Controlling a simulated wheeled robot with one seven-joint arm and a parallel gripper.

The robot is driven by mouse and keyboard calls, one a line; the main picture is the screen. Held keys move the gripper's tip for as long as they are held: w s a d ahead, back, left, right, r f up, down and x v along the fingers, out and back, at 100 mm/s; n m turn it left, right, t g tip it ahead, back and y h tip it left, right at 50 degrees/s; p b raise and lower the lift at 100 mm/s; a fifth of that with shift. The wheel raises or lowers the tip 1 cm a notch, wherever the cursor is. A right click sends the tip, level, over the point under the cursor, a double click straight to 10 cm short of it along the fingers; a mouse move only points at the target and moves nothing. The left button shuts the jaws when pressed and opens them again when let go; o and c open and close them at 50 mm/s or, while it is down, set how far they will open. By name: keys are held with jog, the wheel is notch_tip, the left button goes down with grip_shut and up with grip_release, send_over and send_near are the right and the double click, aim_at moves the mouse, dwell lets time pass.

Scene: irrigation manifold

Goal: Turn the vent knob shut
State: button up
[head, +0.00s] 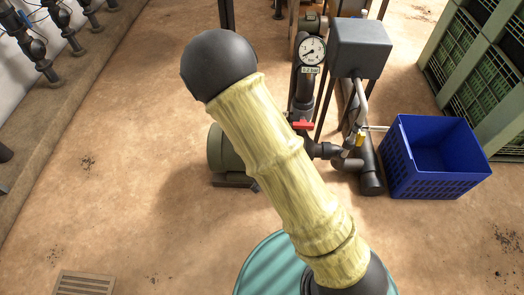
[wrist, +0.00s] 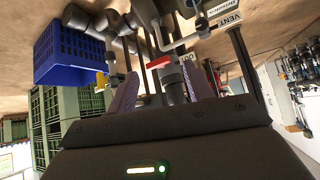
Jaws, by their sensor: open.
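I cannot clearly pick out the vent knob itself. A red handle (wrist: 158,62) sits on the dark pipework, also in the head view (head: 301,124). A small yellow fitting (wrist: 101,80) is left of it, also in the head view (head: 360,138). My gripper (wrist: 171,70) is open and empty, its two fingers appearing either side of the red handle, apparently short of it. In the head view my sleeved arm crosses the middle and the gripper is not visible.
A pressure gauge (head: 312,50) and a grey box (head: 360,47) stand above the pipes. A blue crate (head: 436,180) is on the floor to the right, with stacked green crates (head: 480,70) behind. The floor at left is open.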

jog(key=a+f+n+t+b, duration=0.2)
jog(key=a+f+t+b, duration=0.1)
jog(key=f+t+b, duration=0.2)
jog(key=a+f+n+t+y+b, duration=0.1)
jog(key=f+t+b, duration=0.3)
jog(key=f+b, duration=0.6)
jog(key=shift+w+a+f+n+t+b, duration=0.15)
jog(key=shift+a+n+t+b, duration=0.3)
jog(key=shift+a+b, duration=0.45)
jog(key=shift+w, duration=0.1)
